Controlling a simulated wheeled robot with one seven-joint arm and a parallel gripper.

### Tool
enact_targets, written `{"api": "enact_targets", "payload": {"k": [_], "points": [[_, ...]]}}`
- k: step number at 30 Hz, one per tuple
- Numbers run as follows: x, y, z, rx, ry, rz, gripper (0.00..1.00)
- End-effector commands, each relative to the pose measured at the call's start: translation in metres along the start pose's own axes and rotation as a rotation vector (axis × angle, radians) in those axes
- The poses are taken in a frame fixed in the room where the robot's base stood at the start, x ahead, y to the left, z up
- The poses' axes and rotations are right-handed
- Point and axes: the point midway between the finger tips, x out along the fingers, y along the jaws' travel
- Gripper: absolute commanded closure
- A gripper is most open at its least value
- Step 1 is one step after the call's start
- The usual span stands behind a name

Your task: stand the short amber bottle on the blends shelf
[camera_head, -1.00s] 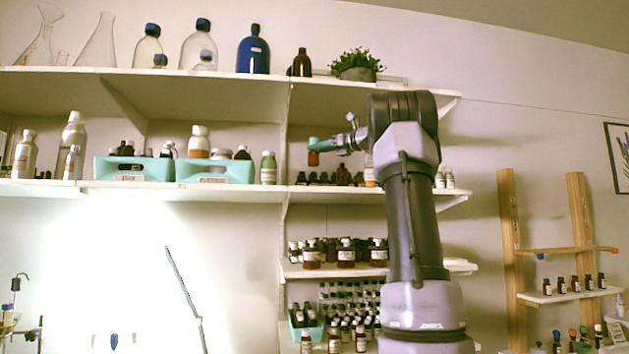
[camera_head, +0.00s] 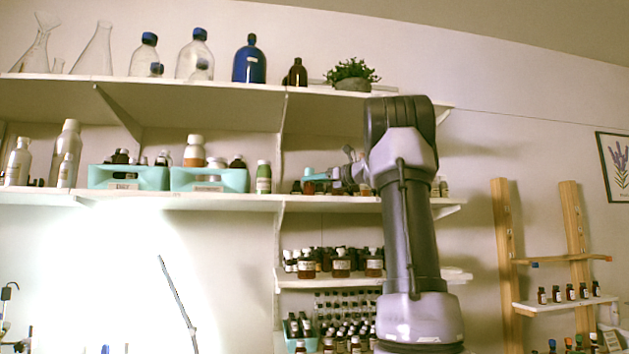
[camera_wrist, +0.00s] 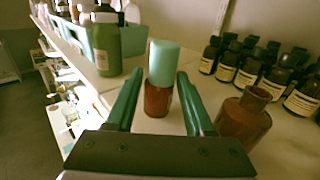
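The short amber bottle with a teal cap (camera_wrist: 162,64) is upright between the two fingertips of my gripper (camera_wrist: 162,78) in the wrist view. No label reading blends is legible.
A wider brown bottle (camera_wrist: 243,118) stands close to the right finger. Rows of dark labelled bottles (camera_wrist: 246,72) stand behind it. A green bottle (camera_wrist: 106,48) and a teal crate (camera_wrist: 78,33) are on the left. The shelf's front edge drops off at left.

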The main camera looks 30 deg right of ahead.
Motion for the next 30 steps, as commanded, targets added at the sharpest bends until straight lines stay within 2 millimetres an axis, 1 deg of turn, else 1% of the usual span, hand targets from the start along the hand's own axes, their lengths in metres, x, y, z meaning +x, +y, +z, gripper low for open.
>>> {"api": "enact_targets", "payload": {"k": [9, 12, 14, 17, 24, 27, 30], "points": [[0.0, 0.0, 0.0, 0.0, 0.0, 0.0, 0.23], [0.0, 0.0, 0.004, -0.001, 0.0, 0.0, 0.23], [-0.005, -0.001, 0.004, 0.0, 0.0, -0.002, 0.23], [-0.021, -0.001, 0.003, -0.001, 0.001, -0.003, 0.23], [-0.073, -0.001, 0.003, 0.0, 0.0, -0.004, 0.23], [-0.092, 0.0, 0.004, 0.0, 0.0, -0.002, 0.23], [-0.107, -0.001, 0.003, 0.0, 0.0, -0.002, 0.23]]}}
